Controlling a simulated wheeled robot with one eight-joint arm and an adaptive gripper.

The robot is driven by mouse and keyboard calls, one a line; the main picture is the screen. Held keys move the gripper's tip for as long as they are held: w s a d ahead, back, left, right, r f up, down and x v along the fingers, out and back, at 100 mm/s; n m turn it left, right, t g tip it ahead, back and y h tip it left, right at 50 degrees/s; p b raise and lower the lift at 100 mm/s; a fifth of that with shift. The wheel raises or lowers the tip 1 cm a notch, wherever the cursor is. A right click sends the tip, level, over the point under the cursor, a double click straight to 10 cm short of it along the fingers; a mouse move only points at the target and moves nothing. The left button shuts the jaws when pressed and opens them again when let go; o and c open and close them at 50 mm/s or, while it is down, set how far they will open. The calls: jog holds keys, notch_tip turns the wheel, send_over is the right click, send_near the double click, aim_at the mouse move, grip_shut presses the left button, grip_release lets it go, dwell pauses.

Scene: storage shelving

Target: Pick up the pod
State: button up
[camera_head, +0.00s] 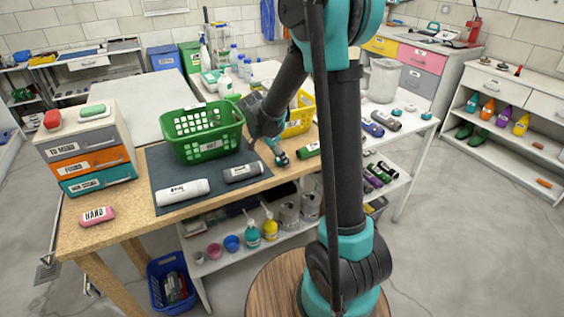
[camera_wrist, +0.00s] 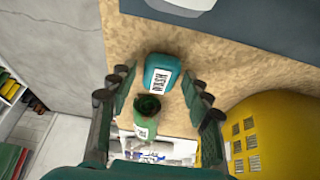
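I cannot tell which item is the pod. In the wrist view, a teal rounded block (camera_wrist: 160,72) with a white label lies on the wooden tabletop just beyond my fingertips. A green cylinder (camera_wrist: 146,124) with a dark round end and a white label shows between my fingers. My gripper (camera_wrist: 160,90) is open, one finger on each side, with no visible grip on either item. In the head view my gripper (camera_head: 274,148) is low over the table's front edge, between the dark mat and a green-and-dark cylinder (camera_head: 308,150). Its fingertips are small there.
A green basket (camera_head: 203,131), a white cylinder (camera_head: 182,191) and a dark cylinder (camera_head: 243,172) are on the mat. A yellow basket (camera_head: 300,114) stands close behind my gripper, and also shows in the wrist view (camera_wrist: 262,135). A drawer unit (camera_head: 88,152) stands at left.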

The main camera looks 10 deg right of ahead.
jog(key=c, duration=0.6)
jog(key=shift+r, duration=0.1)
